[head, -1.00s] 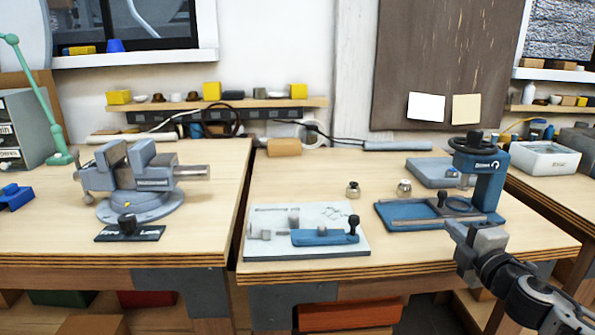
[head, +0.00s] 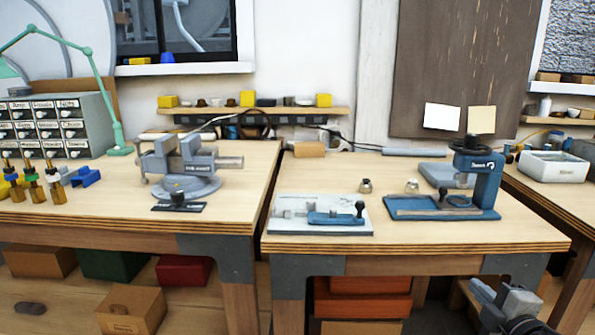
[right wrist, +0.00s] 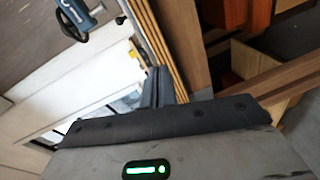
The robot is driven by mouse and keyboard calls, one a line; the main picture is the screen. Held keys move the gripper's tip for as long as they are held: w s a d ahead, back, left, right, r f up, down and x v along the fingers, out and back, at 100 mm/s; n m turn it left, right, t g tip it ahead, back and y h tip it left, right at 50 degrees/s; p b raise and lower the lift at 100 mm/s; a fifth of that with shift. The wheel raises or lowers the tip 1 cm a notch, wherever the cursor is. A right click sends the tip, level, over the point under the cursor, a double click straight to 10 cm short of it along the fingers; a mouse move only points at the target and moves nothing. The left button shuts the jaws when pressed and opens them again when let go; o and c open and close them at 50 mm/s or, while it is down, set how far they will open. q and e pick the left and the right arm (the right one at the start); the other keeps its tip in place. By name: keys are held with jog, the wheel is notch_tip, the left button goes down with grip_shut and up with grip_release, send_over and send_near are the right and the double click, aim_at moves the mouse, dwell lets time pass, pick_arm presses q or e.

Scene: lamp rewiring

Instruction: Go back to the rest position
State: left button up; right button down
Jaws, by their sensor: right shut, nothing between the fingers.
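My right gripper (head: 482,291) is low at the bottom right of the head view, in front of the right bench and below its top. It is shut and empty. In the right wrist view the closed fingers (right wrist: 157,88) point toward the bench edge, apart from it. My left gripper is not in view. On the right bench stand a blue press (head: 484,180) with a black handwheel and a white board (head: 293,227) with a blue fixture. Two small metal parts, one (head: 366,186) and another (head: 412,186), stand between them.
Boxes, including a cardboard one (head: 131,311), lie under the benches. A white bin (head: 553,166) stands at the right.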

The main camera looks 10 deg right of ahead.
jog(key=s+a+f+m+g+y, duration=0.25)
jog(key=s+a+f+m, duration=0.45)
jog(key=a+f, duration=0.55)
jog(key=s+a+f+m+g+y+p, duration=0.1)
jog(key=s+a, duration=0.3)
jog(key=a, duration=0.4)
jog(key=s+a+f+m+g+y, duration=0.1)
jog(key=s+a+m+g+y, duration=0.1)
jog(key=s+a, duration=0.3)
jog(key=a+m, duration=0.1)
jog(key=a, duration=0.3)
jog(key=shift+s+m+p, duration=0.25)
jog(key=shift+m+p, duration=0.1)
jog(key=shift+m, duration=0.05)
jog(key=shift+y, duration=0.25)
